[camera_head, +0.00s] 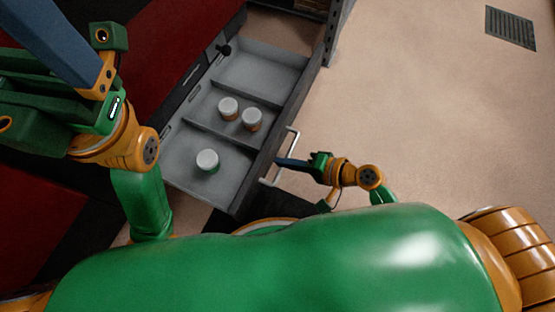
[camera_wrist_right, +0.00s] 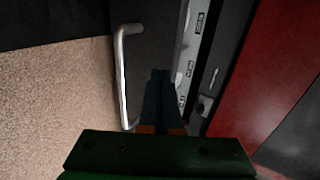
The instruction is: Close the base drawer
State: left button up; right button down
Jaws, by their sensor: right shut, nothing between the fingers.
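The base drawer (camera_head: 262,72) stands open in the head view, its grey inside split into compartments. Its pale bar handle (camera_head: 292,143) is on the front panel, facing right; the handle also shows in the right wrist view (camera_wrist_right: 122,75). My right gripper (camera_head: 277,162) is at the drawer front by the lower end of the handle. Its blue fingers (camera_wrist_right: 160,78) are shut and empty, pointing at the dark front panel beside the bar. I cannot tell if they touch. My left gripper (camera_head: 50,38) is high at the upper left, and its jaw opening is hidden.
Three white-lidded jars stand in the drawer: two (camera_head: 228,108) (camera_head: 252,118) in the middle compartment and one (camera_head: 207,161) in the near one. A red cabinet body (camera_head: 170,45) lies to the left. The beige floor (camera_head: 430,110) on the right is clear, with a vent (camera_head: 510,27).

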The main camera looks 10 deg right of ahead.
jog(key=shift+w+a, duration=0.65)
jog(key=shift+a, duration=0.3)
